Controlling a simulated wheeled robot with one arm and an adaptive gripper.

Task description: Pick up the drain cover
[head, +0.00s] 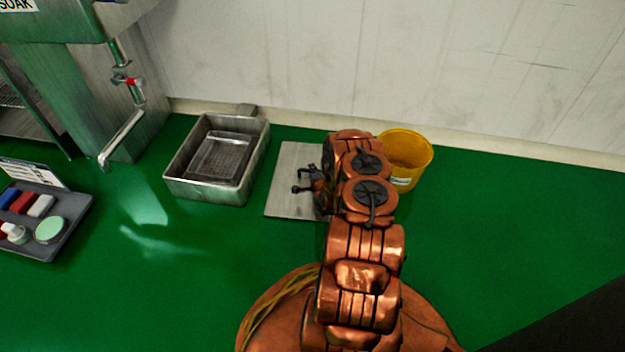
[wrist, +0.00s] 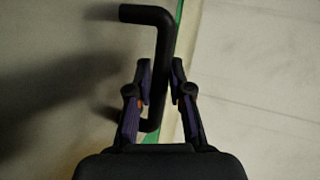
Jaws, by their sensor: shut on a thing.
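The drain cover looks to be the flat grey metal plate (head: 284,203) at the middle of the head view, partly hidden behind my arm. In the wrist view its grey face (wrist: 45,60) fills the left side. A black bent bar handle (wrist: 145,14) stands out from it. My gripper (wrist: 162,75) is shut on this handle, with one finger on each side. In the head view my gripper (head: 300,182) is over the plate. I cannot tell whether the plate is clear of the floor.
A metal basin (head: 183,186) with a mesh tray is left of the plate. A yellow bucket (head: 410,152) stands just right, behind my arm. A dark tray (head: 70,232) with small items is far left. The wall (head: 480,80) is close behind. Green floor is open at the right.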

